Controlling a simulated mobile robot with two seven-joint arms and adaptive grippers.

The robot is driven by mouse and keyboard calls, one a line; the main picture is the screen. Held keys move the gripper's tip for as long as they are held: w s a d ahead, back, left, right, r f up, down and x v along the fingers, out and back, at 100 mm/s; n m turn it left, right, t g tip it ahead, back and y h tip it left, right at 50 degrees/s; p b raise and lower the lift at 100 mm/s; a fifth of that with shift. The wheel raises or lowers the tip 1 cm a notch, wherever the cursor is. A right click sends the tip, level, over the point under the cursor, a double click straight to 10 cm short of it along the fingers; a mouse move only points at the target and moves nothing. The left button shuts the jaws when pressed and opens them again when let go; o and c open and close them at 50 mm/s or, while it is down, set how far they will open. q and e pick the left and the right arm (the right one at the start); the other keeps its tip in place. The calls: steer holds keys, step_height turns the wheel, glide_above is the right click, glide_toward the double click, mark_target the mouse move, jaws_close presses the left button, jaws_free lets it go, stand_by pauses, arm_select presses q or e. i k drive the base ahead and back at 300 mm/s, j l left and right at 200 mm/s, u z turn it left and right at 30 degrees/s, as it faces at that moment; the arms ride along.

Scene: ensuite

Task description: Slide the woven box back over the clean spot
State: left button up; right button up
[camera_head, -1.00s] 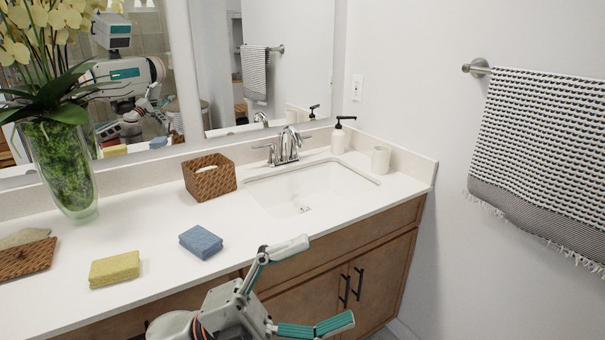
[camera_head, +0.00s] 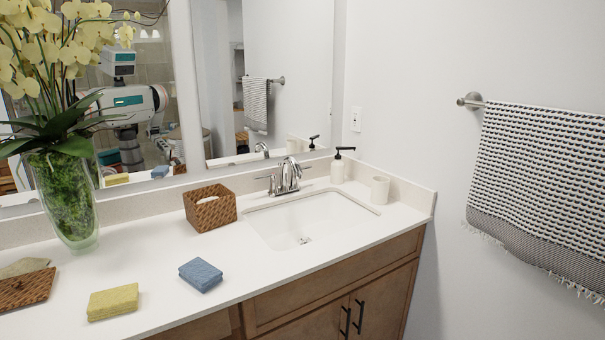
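The woven box (camera_head: 210,210) is brown wicker with something white in its top opening. It stands upright on the white countertop (camera_head: 150,265), left of the sink and near the backsplash. Bare white counter lies around it, and I cannot make out a distinct clean spot. A blue sponge (camera_head: 201,274) lies in front of the box near the counter's front edge. A yellow sponge (camera_head: 113,302) lies further left. Neither of my grippers shows directly in the head view.
A glass vase with orchids (camera_head: 68,195) stands at the back left. A woven tray (camera_head: 26,288) lies at the left edge. The sink (camera_head: 310,218), faucet (camera_head: 288,177), soap dispenser (camera_head: 338,168) and white cup (camera_head: 380,190) are on the right. Counter between vase and box is clear.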

mark_target(207, 217)
steer(key=i+l, duration=0.6)
steer(key=l, duration=0.2)
steer(key=l+u, duration=0.1)
steer(key=u, duration=0.35)
steer(key=i+l+u, duration=0.1)
steer(key=u, duration=0.3)
steer(key=l+u, duration=0.15)
steer(key=u, duration=0.3)
steer(key=i, duration=0.05)
